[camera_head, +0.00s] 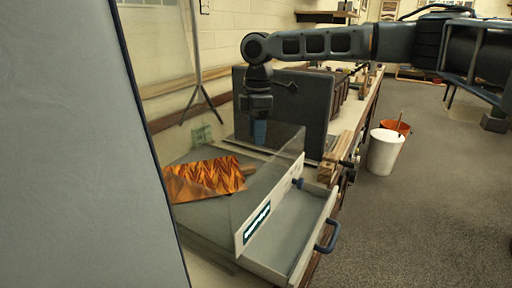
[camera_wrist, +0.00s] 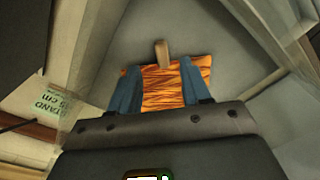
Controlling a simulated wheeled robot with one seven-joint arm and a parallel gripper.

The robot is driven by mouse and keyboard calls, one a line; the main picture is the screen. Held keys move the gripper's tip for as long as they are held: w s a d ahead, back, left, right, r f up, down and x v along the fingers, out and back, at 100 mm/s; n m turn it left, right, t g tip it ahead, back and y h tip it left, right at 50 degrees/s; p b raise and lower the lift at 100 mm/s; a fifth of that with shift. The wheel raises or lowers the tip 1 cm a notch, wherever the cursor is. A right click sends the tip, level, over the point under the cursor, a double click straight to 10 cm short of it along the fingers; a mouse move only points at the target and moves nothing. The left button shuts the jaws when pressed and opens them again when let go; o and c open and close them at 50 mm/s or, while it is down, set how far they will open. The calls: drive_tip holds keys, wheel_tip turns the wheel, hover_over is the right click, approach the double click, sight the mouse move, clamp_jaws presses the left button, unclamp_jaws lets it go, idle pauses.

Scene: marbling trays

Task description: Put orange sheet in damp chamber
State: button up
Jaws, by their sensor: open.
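The orange sheet (camera_head: 205,180), with a dark wavy pattern, lies on a grey surface behind a clear panel in the head view. A wooden clip or tab (camera_head: 248,169) sits at its edge. In the wrist view the orange sheet (camera_wrist: 163,88) shows between my fingers, with the wooden tab (camera_wrist: 162,52) at its far edge. My gripper (camera_head: 260,138) points down above the clear-walled area, to the right of the sheet, open and empty. It also shows in the wrist view (camera_wrist: 159,68). Which part is the damp chamber I cannot tell for certain.
A pale drawer (camera_head: 296,232) with a blue handle (camera_head: 328,236) stands open and looks empty. A dark grey box (camera_head: 282,105) stands behind my gripper. A green stand label (camera_wrist: 42,102) is at left in the wrist view. A white bucket (camera_head: 385,152) stands on the floor.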

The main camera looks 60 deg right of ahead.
wheel_tip(320, 180, up, 2)
drive_tip(key=shift+r, duration=0.1)
drive_tip(key=shift+c, duration=0.4)
idle(1.0)
